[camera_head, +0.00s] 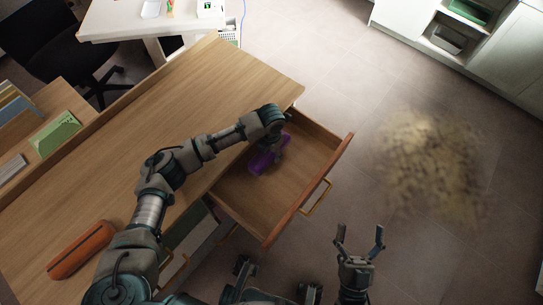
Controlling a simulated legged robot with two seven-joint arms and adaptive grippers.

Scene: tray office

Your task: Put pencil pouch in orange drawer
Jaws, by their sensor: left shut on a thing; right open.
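The open drawer (256,205) has a wooden inside and an orange-brown front with a metal handle. My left arm reaches across the desk, and my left gripper (273,155) is over the drawer's back part. It is shut on a small purple object (261,163), partly hidden by the gripper. The purple object is inside the drawer outline; I cannot tell whether it touches the bottom. A long orange case with a dark seam (80,250), which looks like a pouch, lies on the desk at the left. My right gripper (359,235) is open and empty, in front of the drawer.
The wooden desk top (190,95) is mostly clear beyond my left arm. A green file holder (57,133) stands on a side surface at the left. A black chair (50,40) and white table (120,20) are behind. Blurred yellowish clutter (430,165) shows at the right.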

